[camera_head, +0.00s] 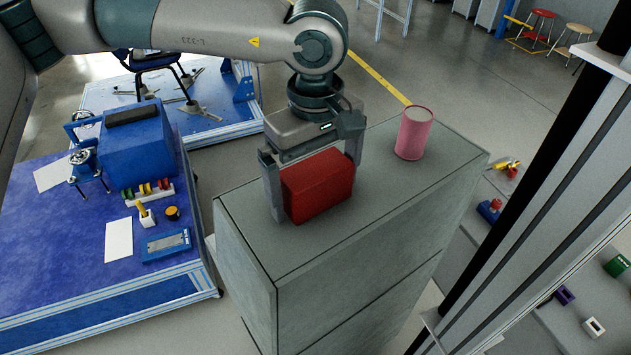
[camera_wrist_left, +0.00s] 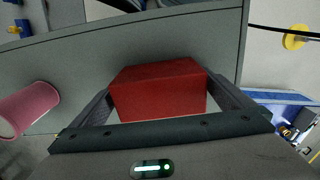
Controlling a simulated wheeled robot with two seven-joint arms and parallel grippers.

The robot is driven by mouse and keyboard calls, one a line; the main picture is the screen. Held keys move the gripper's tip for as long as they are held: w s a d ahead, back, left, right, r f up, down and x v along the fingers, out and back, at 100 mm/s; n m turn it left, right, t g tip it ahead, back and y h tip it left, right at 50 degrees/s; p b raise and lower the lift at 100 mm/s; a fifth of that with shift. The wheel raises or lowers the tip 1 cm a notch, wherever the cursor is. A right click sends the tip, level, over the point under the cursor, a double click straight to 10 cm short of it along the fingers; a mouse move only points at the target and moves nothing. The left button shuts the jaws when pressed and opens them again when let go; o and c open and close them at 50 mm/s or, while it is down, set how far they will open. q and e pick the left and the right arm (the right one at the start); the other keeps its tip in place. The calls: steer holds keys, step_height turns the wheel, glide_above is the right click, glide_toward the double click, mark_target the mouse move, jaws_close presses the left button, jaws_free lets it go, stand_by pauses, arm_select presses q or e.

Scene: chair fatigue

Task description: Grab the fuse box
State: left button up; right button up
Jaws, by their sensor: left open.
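The fuse box is a red box (camera_head: 318,186) on top of a grey cabinet (camera_head: 390,195). My left gripper (camera_head: 315,190) points down over it, with one finger at each end of the box. In the left wrist view the red box (camera_wrist_left: 160,88) lies between the two fingers (camera_wrist_left: 160,100), with a small gap visible at the sides. The jaws are open and I cannot see them pressing on the box. My right gripper does not show.
A pink can (camera_head: 414,133) stands on the cabinet to the right of the box. A blue workbench (camera_head: 75,270) with tools and a blue case (camera_head: 138,145) is at the left. Shelves with small parts are at the right. The front cabinet top is clear.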

mark_target(316, 167)
arm_select(q)
steer(key=shift+c, duration=0.3)
steer(key=c, duration=1)
steer(key=shift+r, duration=0.15)
steer(key=shift+r+b, duration=0.5)
steer(key=shift+b, duration=0.2)
step_height(316, 167, up, 2)
steer(key=shift+r+b, duration=0.15)
steer(key=shift+b, duration=0.7)
steer(key=shift+w+d+r+b, duration=0.65)
steer(key=shift+w+d+r, duration=0.6)
steer(key=shift+w, duration=0.3)
steer(key=shift+w+d+r+b, duration=0.7)
steer(key=shift+w+d+r, duration=0.5)
steer(key=shift+w, duration=0.35)
steer(key=shift+w+d+r+b, duration=0.65)
steer(key=shift+w+d+r, duration=0.55)
steer(key=shift+w, duration=0.35)
steer(key=shift+a+r, duration=0.1)
